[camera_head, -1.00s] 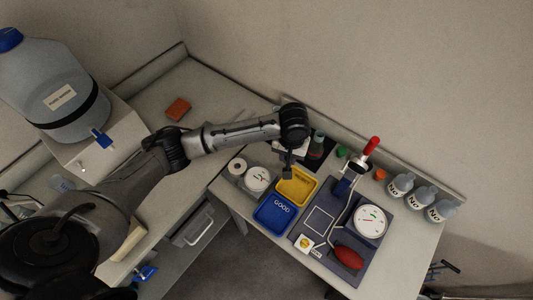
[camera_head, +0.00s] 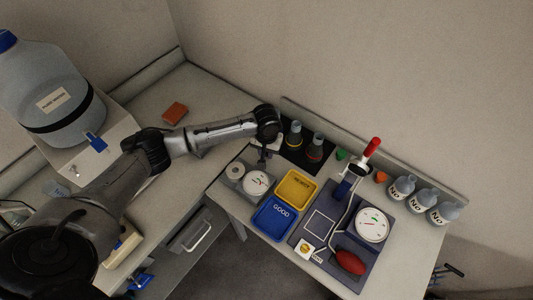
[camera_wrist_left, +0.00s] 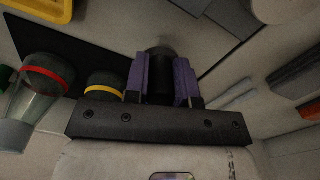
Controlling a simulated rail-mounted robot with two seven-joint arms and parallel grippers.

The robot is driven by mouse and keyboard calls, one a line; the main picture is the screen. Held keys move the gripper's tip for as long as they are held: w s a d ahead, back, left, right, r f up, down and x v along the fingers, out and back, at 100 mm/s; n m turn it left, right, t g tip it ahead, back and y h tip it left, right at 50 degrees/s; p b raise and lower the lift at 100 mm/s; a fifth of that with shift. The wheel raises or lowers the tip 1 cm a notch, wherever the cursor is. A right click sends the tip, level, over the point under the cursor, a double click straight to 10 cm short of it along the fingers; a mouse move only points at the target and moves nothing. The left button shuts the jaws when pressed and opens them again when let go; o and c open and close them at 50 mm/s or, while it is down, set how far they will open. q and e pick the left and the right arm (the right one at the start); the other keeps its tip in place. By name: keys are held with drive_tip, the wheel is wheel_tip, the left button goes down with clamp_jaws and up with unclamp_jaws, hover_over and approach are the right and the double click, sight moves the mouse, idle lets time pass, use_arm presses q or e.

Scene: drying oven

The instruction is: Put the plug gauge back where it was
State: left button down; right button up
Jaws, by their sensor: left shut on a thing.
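My left gripper (camera_head: 263,164) is above the back left part of the bench, over the far edge of the round white dial (camera_head: 256,184). In the left wrist view its purple fingers (camera_wrist_left: 162,78) are shut on a dark cylindrical piece (camera_wrist_left: 160,70), which looks like the plug gauge. The fingers and gripper body hide much of it, and its lower end is not clear. In the head view the held piece is too small and dark to make out. My right gripper is not in view.
Two flasks, one yellow-banded (camera_head: 293,134) and one red-banded (camera_head: 315,147), stand close right on a black mat. A yellow tray (camera_head: 316,186) and blue GOOD tray (camera_head: 257,221) lie in front. A dark mat (camera_head: 297,236) carries a gauge (camera_head: 371,224). Bottles (camera_head: 402,188) stand right.

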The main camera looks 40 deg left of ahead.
use_arm(q)
drive_tip(key=shift+f, duration=0.9)
drive_tip(key=c, duration=0.9)
unclamp_jaws()
drive_tip(key=shift+f, duration=0.1)
drive_tip(key=shift+c, duration=0.2)
